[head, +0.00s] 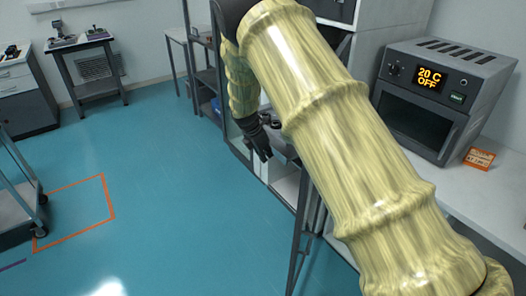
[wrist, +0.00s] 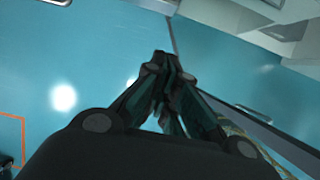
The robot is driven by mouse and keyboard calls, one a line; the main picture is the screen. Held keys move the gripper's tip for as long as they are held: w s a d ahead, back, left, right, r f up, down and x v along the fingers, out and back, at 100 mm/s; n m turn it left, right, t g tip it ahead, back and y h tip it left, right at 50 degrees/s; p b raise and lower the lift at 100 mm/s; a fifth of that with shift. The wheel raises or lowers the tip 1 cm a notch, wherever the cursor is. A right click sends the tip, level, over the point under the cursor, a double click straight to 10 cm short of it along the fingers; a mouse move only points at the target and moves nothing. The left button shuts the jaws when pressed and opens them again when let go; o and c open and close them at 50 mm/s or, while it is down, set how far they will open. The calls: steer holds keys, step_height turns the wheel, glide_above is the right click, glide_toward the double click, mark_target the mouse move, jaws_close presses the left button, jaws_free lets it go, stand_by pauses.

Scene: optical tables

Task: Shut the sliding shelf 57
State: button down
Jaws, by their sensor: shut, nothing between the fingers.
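My gripper (head: 264,152) hangs at the end of my arm, its fingers pointing down beside the dark-framed rack at the centre of the head view. In the wrist view my gripper (wrist: 160,62) has its fingertips together, with nothing between them. A grey shelf (head: 284,148) in the rack lies just right of the gripper and is partly hidden by my arm. No number 57 is readable, so I cannot tell for sure that this is the sliding shelf, or how far out it stands. Contact between the gripper and the shelf cannot be made out.
A grey oven (head: 445,95) reading "20 C OFF" stands on the white bench at right, with an orange card (head: 479,158) beside it. A cart (head: 15,200) stands at left by an orange floor outline (head: 75,215). The blue floor (head: 165,190) left of the rack is clear.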

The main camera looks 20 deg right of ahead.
steer(key=w+d+f+p, duration=0.2)
steer(key=d+f, duration=0.4)
steer(key=shift+w+f+p, duration=0.2)
steer(key=shift+f+p, duration=0.1)
steer(key=shift+d, duration=0.1)
stand_by(0.3)
